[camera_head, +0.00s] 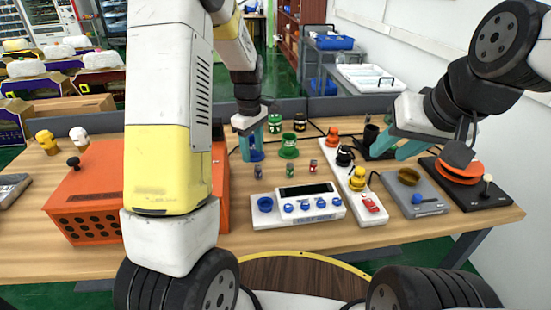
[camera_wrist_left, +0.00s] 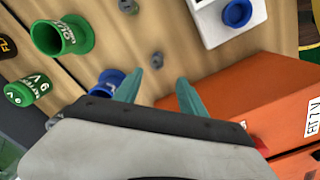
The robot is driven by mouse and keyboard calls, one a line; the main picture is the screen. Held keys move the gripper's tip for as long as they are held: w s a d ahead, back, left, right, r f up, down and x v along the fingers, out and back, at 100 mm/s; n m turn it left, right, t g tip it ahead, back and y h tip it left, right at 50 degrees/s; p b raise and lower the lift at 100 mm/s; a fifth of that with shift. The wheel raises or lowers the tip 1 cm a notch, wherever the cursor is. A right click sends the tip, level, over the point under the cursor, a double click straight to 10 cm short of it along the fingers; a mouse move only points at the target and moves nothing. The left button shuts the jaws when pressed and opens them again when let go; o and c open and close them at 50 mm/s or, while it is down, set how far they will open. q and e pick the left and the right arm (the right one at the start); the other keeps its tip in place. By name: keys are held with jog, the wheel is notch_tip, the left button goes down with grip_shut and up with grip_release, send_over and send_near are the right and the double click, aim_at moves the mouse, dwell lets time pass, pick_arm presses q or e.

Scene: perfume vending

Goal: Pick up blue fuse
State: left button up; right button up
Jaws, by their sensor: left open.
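A small blue-purple cylinder (camera_head: 258,171), which looks like the blue fuse, stands upright on the wooden table. Its grey top appears in the left wrist view (camera_wrist_left: 158,58), just beyond the space between my fingertips. My left gripper (camera_head: 252,158) is open and empty, pointing down just behind the fuse; its teal fingers also show in the left wrist view (camera_wrist_left: 168,80). A larger blue spool (camera_wrist_left: 105,83) stands beside one finger, partly hidden by the gripper. My right gripper (camera_head: 390,152) is open, with no object visible between its fingers, over the table's right part.
A small green cylinder (camera_head: 289,170) and a red one (camera_head: 313,166) stand right of the fuse. A green spool (camera_head: 288,147) is behind them. A white panel with blue knobs (camera_head: 298,204) lies in front. An orange box (camera_head: 85,205) stands left.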

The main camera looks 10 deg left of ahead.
aim_at(257, 166)
pick_arm(q)
jog(key=shift+w+d+f, duration=0.15)
jog(key=shift+w+f, duration=0.05)
jog(key=shift+f, duration=0.65)
jog(key=f, duration=0.7)
jog(key=shift+d, duration=0.4)
jog(key=shift+c, duration=0.5)
grip_shut()
